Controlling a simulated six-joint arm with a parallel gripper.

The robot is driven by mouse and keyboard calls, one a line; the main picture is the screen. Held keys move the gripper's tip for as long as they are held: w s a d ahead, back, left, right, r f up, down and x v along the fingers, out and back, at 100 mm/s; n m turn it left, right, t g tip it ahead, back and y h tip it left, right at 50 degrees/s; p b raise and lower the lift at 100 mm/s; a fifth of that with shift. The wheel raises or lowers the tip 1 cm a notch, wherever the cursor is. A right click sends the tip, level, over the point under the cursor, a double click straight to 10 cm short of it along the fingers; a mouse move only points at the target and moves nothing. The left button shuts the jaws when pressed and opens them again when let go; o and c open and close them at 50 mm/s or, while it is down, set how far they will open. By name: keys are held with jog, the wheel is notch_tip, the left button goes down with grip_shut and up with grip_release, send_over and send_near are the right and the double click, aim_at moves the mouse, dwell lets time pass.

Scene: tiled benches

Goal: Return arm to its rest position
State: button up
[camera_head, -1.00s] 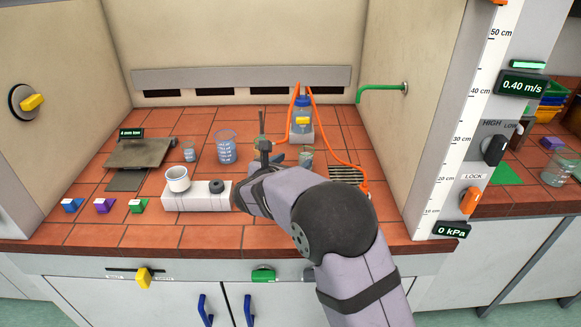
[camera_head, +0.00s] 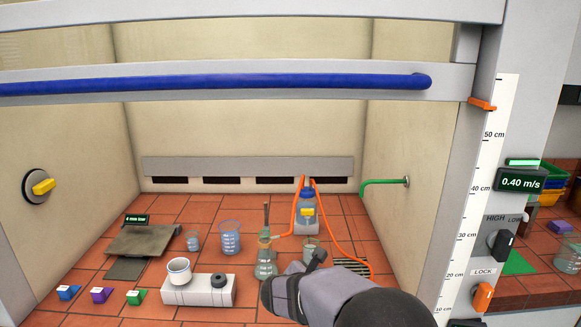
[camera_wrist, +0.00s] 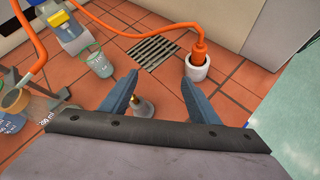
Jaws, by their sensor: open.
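My gripper (camera_wrist: 160,95) is open and empty in the wrist view, its two blue-grey fingers spread above the tiled floor of the fume hood. A small flask-like object (camera_wrist: 142,108) stands on the tiles below, seen between the fingers. In the head view my arm comes in from the bottom right, and its wrist end (camera_head: 300,290) is over the front right of the hood floor. The fingers are largely hidden there by the wrist.
A flask (camera_head: 265,262), a blue-capped bottle (camera_head: 306,215) with orange tubing, and a beaker (camera_head: 229,241) stand behind and left of my wrist. A white block (camera_head: 205,291) bears a crucible (camera_head: 179,271). The raised sash with its blue bar (camera_head: 220,82) crosses above.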

jog(key=s+d+m+g, duration=0.1)
jog(key=s+d+m, duration=0.1)
jog(key=s+d+f+m+g, duration=0.1)
jog(key=s+d+m, duration=0.1)
jog(key=s, duration=0.1)
jog(key=s+d+m+g+p, duration=0.1)
jog(key=s+d+m, duration=0.1)
jog(key=s, duration=0.1)
jog(key=shift+s+f+g, duration=0.1)
jog(key=shift+f+g, duration=0.2)
jog(key=shift+f, duration=0.1)
jog(key=s+a+f+m+g+y+p, duration=0.1)
jog(key=s+m+g+y, duration=0.1)
jog(key=s+m, duration=0.7)
jog(key=s+f+m+g+y+p, duration=0.1)
jog(key=s+f+m+g+y, duration=0.1)
jog(key=s+m, duration=0.8)
jog(key=s+g+y, duration=0.1)
jog(key=s+y, duration=0.1)
jog(key=s, duration=0.2)
jog(key=shift+a+f+y+p, duration=0.2)
jog(key=shift+a+y+p, duration=0.15)
jog(key=shift+y+p, duration=0.05)
jog(key=shift+s, duration=0.1)
